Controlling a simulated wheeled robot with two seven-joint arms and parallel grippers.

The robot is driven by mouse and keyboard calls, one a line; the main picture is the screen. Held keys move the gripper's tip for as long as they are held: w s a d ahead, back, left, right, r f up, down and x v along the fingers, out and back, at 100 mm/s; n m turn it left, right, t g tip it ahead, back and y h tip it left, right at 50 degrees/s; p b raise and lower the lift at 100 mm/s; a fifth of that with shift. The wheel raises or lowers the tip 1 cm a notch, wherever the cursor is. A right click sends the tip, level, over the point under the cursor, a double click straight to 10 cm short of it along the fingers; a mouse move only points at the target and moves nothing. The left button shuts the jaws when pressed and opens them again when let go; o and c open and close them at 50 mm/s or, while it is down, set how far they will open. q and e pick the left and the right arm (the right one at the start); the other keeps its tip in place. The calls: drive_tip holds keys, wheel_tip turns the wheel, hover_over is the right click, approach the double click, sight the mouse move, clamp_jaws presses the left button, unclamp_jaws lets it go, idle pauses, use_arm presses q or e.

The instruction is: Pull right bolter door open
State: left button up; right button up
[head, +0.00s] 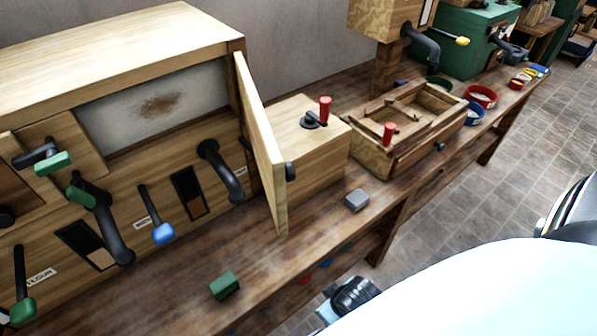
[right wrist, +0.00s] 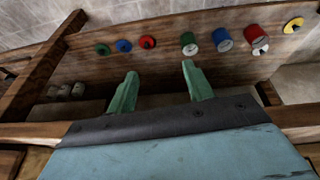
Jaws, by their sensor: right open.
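The right bolter door (head: 260,143) is a pale wooden panel at the right end of the wooden bolter cabinet (head: 120,50) in the head view. It stands swung out over the bench, with a dark knob (head: 290,171) on its right face. The opening beside it shows a pale inner surface with a brown stain (head: 160,105). My right gripper (right wrist: 160,68) shows in the right wrist view with its two green fingers apart and nothing between them. It is away from the door. The door is not visible in the right wrist view. My left gripper is not in view.
Handles and spouts, including a blue-tipped lever (head: 162,233), project from the cabinet front. A grey block (head: 357,200) and a green block (head: 225,286) lie on the bench (head: 300,245). A wooden box with a red-handled crank (head: 325,110) stands right of the door. Several coloured pots (right wrist: 188,43) show beyond my right fingers.

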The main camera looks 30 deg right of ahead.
drive_tip(key=w+d+r+t+p, duration=0.1)
drive_tip(key=w+d+r+t, duration=0.35)
drive_tip(key=r, duration=0.35)
drive_tip(key=w+d+r+t+y, duration=0.1)
drive_tip(key=w+d+r+t, duration=0.2)
drive_tip(key=w+r, duration=0.4)
drive_tip(key=w+d+r+t+p, duration=0.1)
drive_tip(key=w+d+r+t, duration=0.35)
drive_tip(key=r, duration=0.55)
wheel_tip(320, 180, up, 10)
drive_tip(key=a+n+y, duration=0.2)
drive_tip(key=n+y, duration=0.5)
drive_tip(key=y, duration=0.4)
drive_tip(key=s+d+r+n+g+y+p, duration=0.1)
drive_tip(key=s+r+n+g+y, duration=0.2)
drive_tip(key=s+n+g+y, duration=0.6)
drive_tip(key=w+a+m+g+h+p, duration=0.1)
drive_tip(key=w+a, duration=0.4)
drive_tip(key=a, duration=0.7)
drive_tip(key=shift+w+a+m+g+h+p, duration=0.2)
drive_tip(key=shift+a+m+g+h+p, duration=0.2)
drive_tip(key=shift+m+h+p, duration=0.6)
drive_tip(key=shift+d+r+b, duration=0.1)
drive_tip(key=shift+b, duration=0.2)
